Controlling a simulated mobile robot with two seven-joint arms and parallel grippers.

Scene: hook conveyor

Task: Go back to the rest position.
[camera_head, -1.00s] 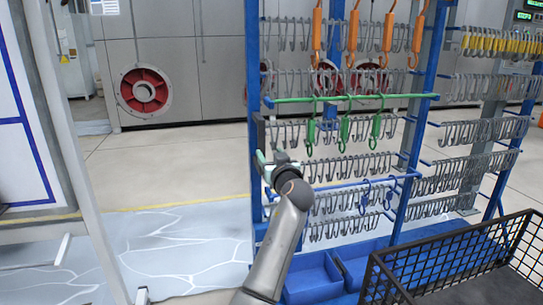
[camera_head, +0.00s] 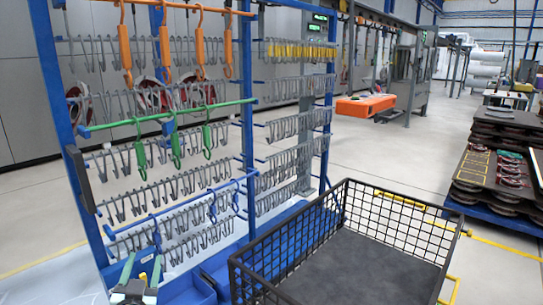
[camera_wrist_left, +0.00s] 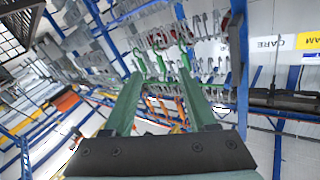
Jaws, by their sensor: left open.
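My left gripper (camera_head: 140,272) shows at the bottom left of the head view, in front of the lower part of the hook rack. Its two greenish fingers are apart with nothing between them. They also show apart and empty in the left wrist view (camera_wrist_left: 159,76). My right gripper is in neither view.
The blue rack (camera_head: 248,120) carries rows of grey hooks, with orange hooks (camera_head: 125,50) on top and green hooks (camera_head: 175,148) on a green bar. A black mesh basket (camera_head: 375,225) stands at the front right. Stacked dark trays (camera_head: 490,165) sit farther right. Open floor lies behind the basket.

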